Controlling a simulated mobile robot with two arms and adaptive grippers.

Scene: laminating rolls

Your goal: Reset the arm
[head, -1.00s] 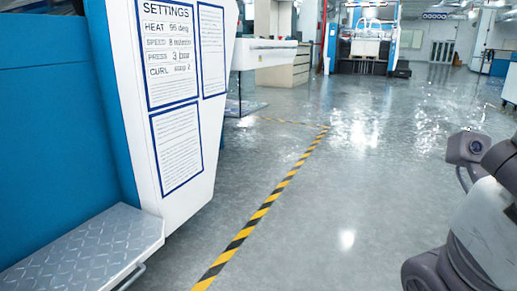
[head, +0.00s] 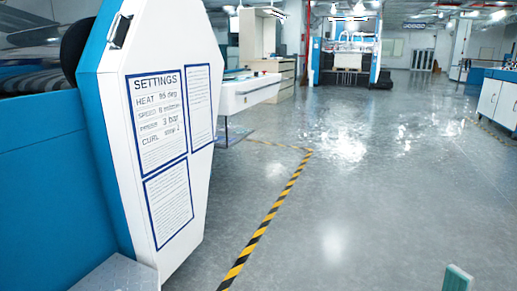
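Neither of my grippers can be clearly made out in the head view. The left arm does not show.
A blue and white machine (head: 105,170) with a settings sheet (head: 157,115) fills the left side. A metal step (head: 118,277) juts out at its foot. A yellow-black floor line (head: 268,217) runs beside it. Open grey floor (head: 370,200) lies to the right; white cabinets (head: 497,100) stand far right.

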